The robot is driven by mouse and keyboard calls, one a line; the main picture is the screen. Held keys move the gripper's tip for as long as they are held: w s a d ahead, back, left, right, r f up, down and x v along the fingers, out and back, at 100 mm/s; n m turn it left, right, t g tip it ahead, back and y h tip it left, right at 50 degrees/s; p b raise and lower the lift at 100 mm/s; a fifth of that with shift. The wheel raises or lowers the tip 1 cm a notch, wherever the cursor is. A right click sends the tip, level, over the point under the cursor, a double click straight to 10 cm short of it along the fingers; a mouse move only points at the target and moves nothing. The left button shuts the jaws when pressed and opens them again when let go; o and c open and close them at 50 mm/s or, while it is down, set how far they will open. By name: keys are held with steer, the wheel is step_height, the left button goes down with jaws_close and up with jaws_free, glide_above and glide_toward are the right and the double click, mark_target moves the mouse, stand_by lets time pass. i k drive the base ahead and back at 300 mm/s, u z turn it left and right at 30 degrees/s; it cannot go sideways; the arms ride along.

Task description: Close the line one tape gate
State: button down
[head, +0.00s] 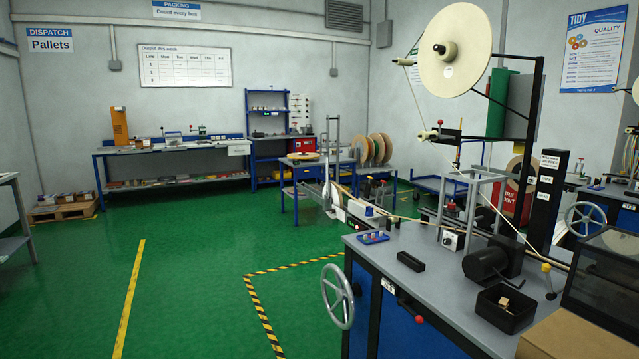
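The tape machine stands on a grey bench (445,285) with a blue base at the right of the head view. A large cream reel (455,52) hangs on its black frame (534,105). A roller (428,135) sits below the reel on the left. A grey metal frame (473,182) stands over the bench on the tape path. A lever with a yellow knob (547,268) stands near the right of the bench. I cannot tell which part is the line one tape gate, nor whether it is open or closed. My gripper is not in view.
A handwheel (337,296) and a red-knobbed lever (418,319) stick out from the bench front. A black bin (490,317), a cardboard box (570,342) and a dark clear-sided case (610,290) crowd its near right. Green floor (200,280) is open to the left.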

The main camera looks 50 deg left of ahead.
mark_target(366, 193)
steer(key=u, duration=2.15)
steer(key=i, duration=1)
steer(key=u, duration=0.75)
steer(key=i, duration=1.65)
steer(key=z, duration=0.45)
steer(key=i, duration=0.9)
steer(key=z, duration=1.6)
steer(key=i, duration=0.6)
steer(key=z, duration=0.55)
